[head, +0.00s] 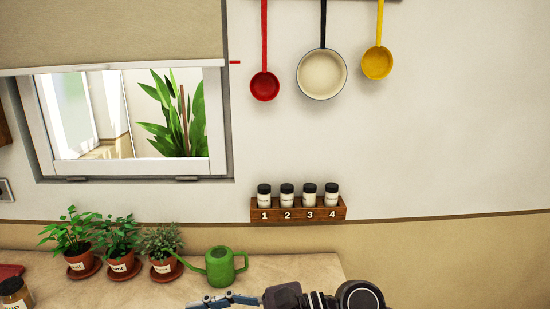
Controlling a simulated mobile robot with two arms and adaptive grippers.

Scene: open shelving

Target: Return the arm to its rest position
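One of my arms shows at the bottom edge, right of the middle, with dark round joints. It seems to come in from the right, so I take it as my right arm. Its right gripper (224,300) points left, low in front of the counter and below the green watering can (220,266). The bottom edge cuts off part of it, and whether its fingers are open or shut cannot be made out. No held thing shows. My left gripper is not in view.
Three potted plants (117,265) stand on the counter (290,268), left of the watering can. A labelled jar (15,294) is at far left. A wooden rack (298,213) with several numbered jars is on the wall. Ladles and a pan (322,75) hang above.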

